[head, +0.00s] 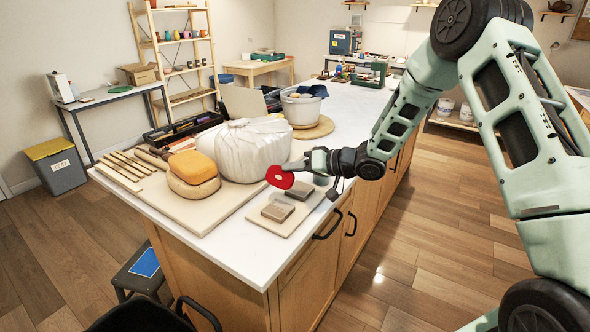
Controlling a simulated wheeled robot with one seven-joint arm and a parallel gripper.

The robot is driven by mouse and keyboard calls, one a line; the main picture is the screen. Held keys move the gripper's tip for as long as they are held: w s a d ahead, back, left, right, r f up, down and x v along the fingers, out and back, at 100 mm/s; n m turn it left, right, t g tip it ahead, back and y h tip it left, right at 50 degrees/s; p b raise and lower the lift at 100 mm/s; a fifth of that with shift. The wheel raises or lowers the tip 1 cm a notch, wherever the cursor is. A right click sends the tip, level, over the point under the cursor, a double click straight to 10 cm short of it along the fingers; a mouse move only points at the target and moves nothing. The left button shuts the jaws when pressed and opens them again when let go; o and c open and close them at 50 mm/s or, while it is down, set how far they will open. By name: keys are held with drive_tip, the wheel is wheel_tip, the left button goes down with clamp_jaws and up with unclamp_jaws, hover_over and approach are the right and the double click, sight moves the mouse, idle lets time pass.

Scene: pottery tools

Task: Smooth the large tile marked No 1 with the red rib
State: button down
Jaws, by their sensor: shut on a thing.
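My gripper (293,166) is shut on the red rib (279,178), a flat red piece with a hole in it. It holds the rib out to the left, near the front right side of the worktop. Below and right of the rib, a pale board (286,224) bears two grey-brown tiles. One tile (277,211) lies nearer the front, and the other tile (299,191) lies behind it, close to my gripper. The rib appears above the board, apart from the front tile. Markings on the tiles are too small to read, so I cannot tell which is No 1.
A large white wrapped block (244,150) stands left of my gripper. An orange sponge (193,167) rests on a tan round piece on a wide board (193,215) with wooden sticks (121,171). A white bucket (301,109) stands behind. The worktop's front corner (250,262) is clear.

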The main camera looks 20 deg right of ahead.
drive_tip(key=shift+f+b, duration=0.35)
drive_tip(key=shift+f, duration=0.4)
drive_tip(key=shift+w+d+f+b, duration=0.15)
drive_tip(key=shift+w+d+f, duration=0.1)
drive_tip(key=shift+w+f, duration=0.45)
drive_tip(key=shift+w+d+f+b, duration=0.25)
drive_tip(key=shift+w+f, duration=0.25)
drive_tip(key=shift+f, duration=0.3)
drive_tip(key=shift+w+d+f+b, duration=0.1)
drive_tip(key=shift+w+d+f, duration=0.2)
drive_tip(key=shift+w+f, duration=0.4)
drive_tip(key=shift+s+f, duration=0.1)
drive_tip(key=shift+f, duration=0.4)
drive_tip(key=shift+f+b, duration=0.25)
drive_tip(key=shift+b, duration=0.05)
